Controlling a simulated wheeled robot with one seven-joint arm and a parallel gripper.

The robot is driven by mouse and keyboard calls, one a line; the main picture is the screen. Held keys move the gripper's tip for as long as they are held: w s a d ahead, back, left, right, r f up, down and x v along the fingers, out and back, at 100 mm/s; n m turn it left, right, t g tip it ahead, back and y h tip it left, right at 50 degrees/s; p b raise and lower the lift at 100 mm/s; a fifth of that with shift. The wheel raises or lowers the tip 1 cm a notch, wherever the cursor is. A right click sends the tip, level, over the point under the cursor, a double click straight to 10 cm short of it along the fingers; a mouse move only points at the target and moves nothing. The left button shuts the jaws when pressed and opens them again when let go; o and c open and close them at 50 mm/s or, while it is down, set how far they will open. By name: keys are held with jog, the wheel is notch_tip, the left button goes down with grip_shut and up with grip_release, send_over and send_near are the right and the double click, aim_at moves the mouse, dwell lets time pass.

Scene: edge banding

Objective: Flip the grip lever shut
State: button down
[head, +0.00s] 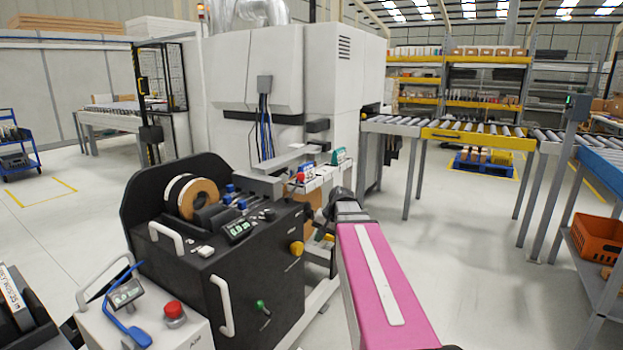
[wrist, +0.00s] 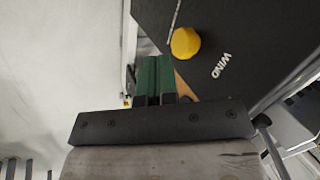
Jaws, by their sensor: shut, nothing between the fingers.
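A lever with a green knob (head: 262,306) sits low on the side of the black machine in the head view; I cannot tell whether it is the grip lever. No lever is clear in the wrist view. My gripper (wrist: 156,75) is shut and empty, its green-faced fingers together. In the wrist view it is beside the black panel (wrist: 230,35) with the yellow knob (wrist: 185,43) and the word WIND, apart from the knob. In the head view the yellow knob (head: 296,248) shows on that side, and my fingers are not clearly visible beyond my pink arm.
The black machine (head: 215,285) carries a tape roll (head: 197,199), a small display (head: 240,230) and white handles. A white box with a red button (head: 174,312) stands in front left. A large white machine (head: 300,80) stands behind. Open floor (head: 450,260) lies to the right.

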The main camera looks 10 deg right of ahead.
jog(key=w+d+r+t+y, duration=0.1)
jog(key=d+r, duration=0.4)
jog(key=r, duration=0.7)
jog(key=w+d+r+m+t+y, duration=0.1)
jog(key=w+d+r, duration=0.3)
jog(key=r, duration=0.8)
jog(key=shift+w+d+t+y, duration=0.4)
jog(key=shift+w+y, duration=0.15)
jog(key=shift+y, duration=0.35)
jog(key=w+a+r+x, duration=0.1)
jog(key=r+x, duration=0.1)
jog(key=x, duration=1)
jog(key=shift+w+a, duration=0.2)
jog(key=shift+a, duration=0.3)
jog(key=shift+r, duration=0.1)
